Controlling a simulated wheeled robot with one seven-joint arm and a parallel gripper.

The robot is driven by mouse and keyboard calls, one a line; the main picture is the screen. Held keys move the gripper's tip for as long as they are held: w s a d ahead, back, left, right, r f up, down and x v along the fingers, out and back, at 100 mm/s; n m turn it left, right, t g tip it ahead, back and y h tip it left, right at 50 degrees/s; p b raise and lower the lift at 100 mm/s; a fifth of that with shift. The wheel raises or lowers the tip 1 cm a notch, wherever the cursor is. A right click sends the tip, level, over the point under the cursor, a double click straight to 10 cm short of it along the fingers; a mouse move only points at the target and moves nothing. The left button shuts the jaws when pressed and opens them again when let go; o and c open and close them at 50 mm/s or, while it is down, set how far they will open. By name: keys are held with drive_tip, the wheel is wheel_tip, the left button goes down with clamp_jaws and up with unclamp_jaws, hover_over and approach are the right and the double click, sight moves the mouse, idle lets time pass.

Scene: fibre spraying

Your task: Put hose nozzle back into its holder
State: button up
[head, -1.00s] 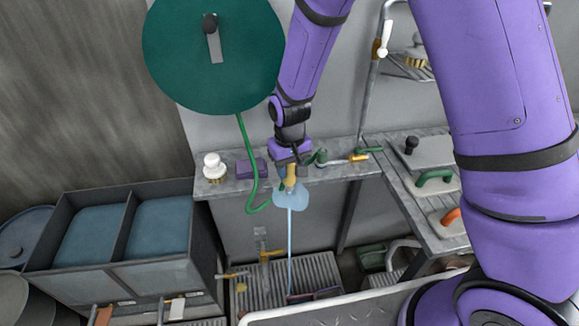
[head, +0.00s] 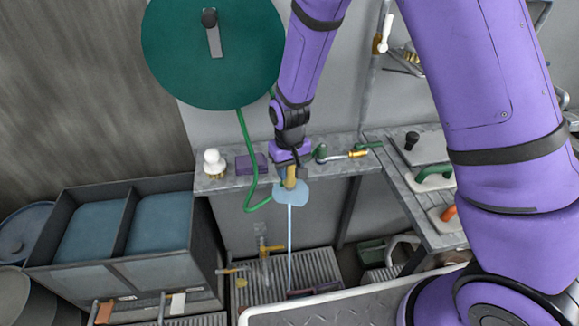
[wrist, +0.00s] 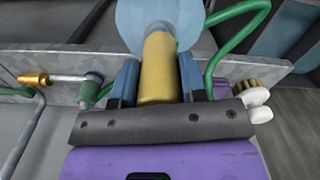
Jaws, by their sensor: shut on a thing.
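The brass-yellow hose nozzle (head: 290,178) is held upright, pointing down, at the front edge of the grey shelf. My gripper (head: 289,168) is shut on it. A pale blue spray shape (head: 291,193) surrounds the nozzle's lower end, with a thin blue stream falling to the floor grate. The green hose (head: 248,160) runs from the big green reel (head: 250,75) and loops down towards the nozzle. I cannot tell which part is the holder.
On the shelf (head: 225,183) are a white-knobbed brush (head: 213,163), a purple block (head: 251,163) and a green-and-brass fitting (head: 340,155). A side bench (head: 405,180) with handled tools is at right. Bins of blue liquid (head: 160,222) stand at left. A brass valve pipe (head: 265,265) stands below.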

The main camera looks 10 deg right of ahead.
drive_tip(key=shift+f, duration=0.9)
drive_tip(key=o, duration=1.1)
wheel_tip(320, 180, up, 11)
drive_tip(key=shift+f, duration=0.1)
